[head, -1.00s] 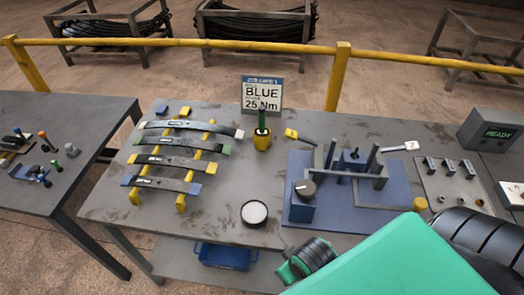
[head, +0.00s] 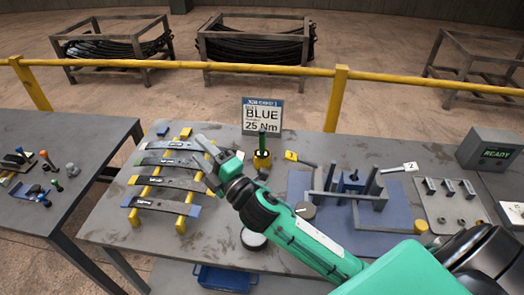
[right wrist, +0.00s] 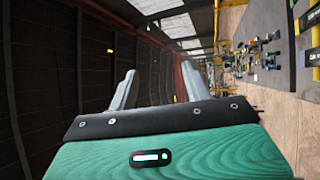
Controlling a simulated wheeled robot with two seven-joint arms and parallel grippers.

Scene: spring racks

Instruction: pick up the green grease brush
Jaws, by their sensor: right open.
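The green grease brush (head: 262,141) stands upright in a yellow cup (head: 262,159) on the table, in front of the job card; only its green handle shows above the rim. My right gripper (head: 204,158) is left of the cup, above the rack of leaf springs, with its fingers pointing left, away from the brush. It is open and empty. In the right wrist view its two grey fingers (right wrist: 158,88) stand apart with nothing between them, and the brush does not show there. My left gripper is not in view.
Leaf springs lie on a yellow rack (head: 181,224). A job card (head: 262,116) reads BLUE 25 Nm. A yellow-tagged tool (head: 300,158) lies right of the cup. A blue fixture (head: 385,212) is farther right. My arm partly covers a round dish (head: 254,240).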

